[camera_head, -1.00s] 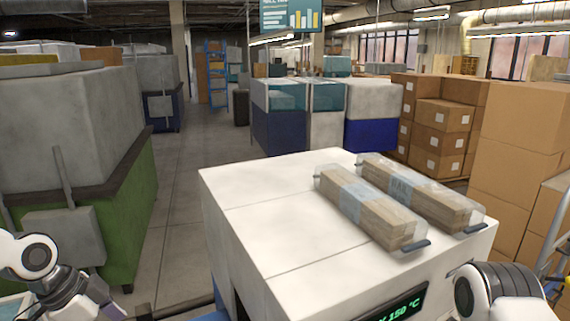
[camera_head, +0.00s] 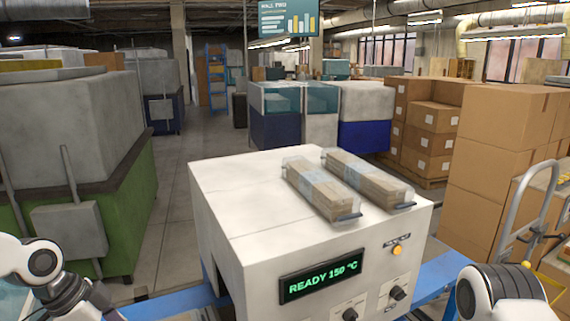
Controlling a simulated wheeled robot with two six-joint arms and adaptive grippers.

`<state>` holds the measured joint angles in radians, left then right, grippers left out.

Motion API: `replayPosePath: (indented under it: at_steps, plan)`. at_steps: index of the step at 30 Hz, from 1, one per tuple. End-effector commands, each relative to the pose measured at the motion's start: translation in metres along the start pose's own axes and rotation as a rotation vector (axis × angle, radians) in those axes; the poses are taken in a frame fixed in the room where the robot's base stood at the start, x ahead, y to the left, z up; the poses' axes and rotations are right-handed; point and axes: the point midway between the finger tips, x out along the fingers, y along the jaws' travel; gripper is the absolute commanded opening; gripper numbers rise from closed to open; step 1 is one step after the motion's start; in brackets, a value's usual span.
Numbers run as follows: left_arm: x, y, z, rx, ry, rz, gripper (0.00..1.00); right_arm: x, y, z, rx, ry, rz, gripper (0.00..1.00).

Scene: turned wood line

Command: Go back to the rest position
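Parts of both my arms show at the bottom corners of the head view, the left one at the lower left and the right one at the lower right. Neither gripper's fingertips can be seen. Both arms are apart from the white machine in the middle. I see nothing held, as the gripper ends are out of the picture.
The white machine (camera_head: 250,215) stands ahead, its display (camera_head: 322,275) reading "READY 150 °C". Two wrapped wood packs (camera_head: 320,190) (camera_head: 369,180) lie on its top. A green-based grey machine (camera_head: 75,130) is at left, cardboard boxes (camera_head: 500,150) and a hand truck (camera_head: 522,205) at right. A clear aisle (camera_head: 185,180) runs between.

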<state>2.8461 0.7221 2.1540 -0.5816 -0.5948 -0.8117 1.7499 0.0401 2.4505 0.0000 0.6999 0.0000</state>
Motion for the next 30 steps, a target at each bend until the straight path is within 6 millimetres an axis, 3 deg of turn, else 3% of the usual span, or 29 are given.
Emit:
replayPosePath:
  at_steps: [8,14,17,23,27,30]
  plan:
    - [0.061,0.016,0.035,-0.018,-0.132,0.102,0.83,0.017,0.0,-0.001,-0.001,0.001,0.0,0.4]
    - [0.12,0.049,0.074,-0.03,-0.282,0.231,0.83,0.033,0.0,-0.001,0.0,0.001,0.0,0.4]
    - [0.159,0.076,0.097,-0.047,-0.362,0.309,0.83,0.044,0.0,0.0,0.0,0.001,0.0,0.4]
    - [0.257,0.155,0.149,-0.188,-0.522,0.42,0.83,0.073,0.001,0.0,0.0,0.001,0.0,0.4]
    - [0.316,0.213,0.181,-0.366,-0.603,0.387,0.83,0.09,0.001,0.0,0.0,0.001,0.0,0.4]
    - [0.348,0.243,0.198,-0.526,-0.628,0.286,0.83,0.098,0.001,0.0,0.0,0.001,0.0,0.4]
